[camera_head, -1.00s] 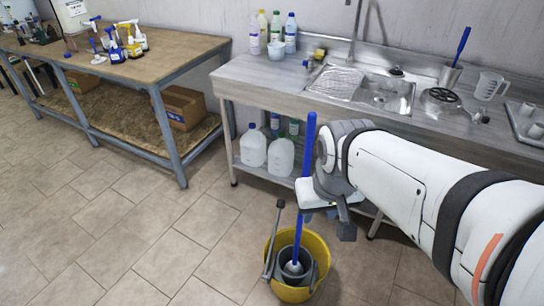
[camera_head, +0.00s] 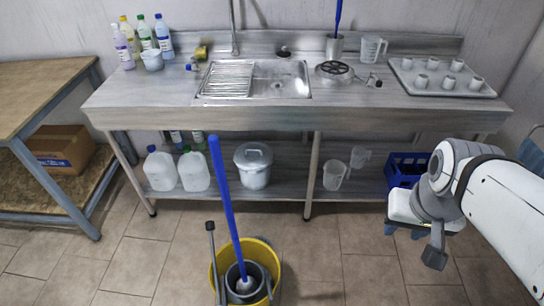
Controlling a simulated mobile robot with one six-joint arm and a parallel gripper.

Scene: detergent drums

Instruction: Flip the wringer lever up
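The wringer lever (camera_head: 213,259) is a thin grey rod with a dark grip at its top, at the left side of a yellow bucket (camera_head: 268,249). It stands close to upright, its grip above the bucket rim. A grey wringer (camera_head: 262,282) sits in the bucket, with a blue-handled mop (camera_head: 228,205) standing in it. The bucket's lower part is cut off by the picture edge. My gripper (camera_head: 413,243) is at the right, well apart from the lever and bucket. It holds nothing that I can see; its finger opening is unclear.
A steel sink bench (camera_head: 200,118) stands behind the bucket, with jugs, a lidded pot (camera_head: 254,166) and a blue crate (camera_head: 404,171) on its lower shelf. A wooden table (camera_head: 38,85) is at the left. Tiled floor (camera_head: 345,250) is clear between bucket and gripper.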

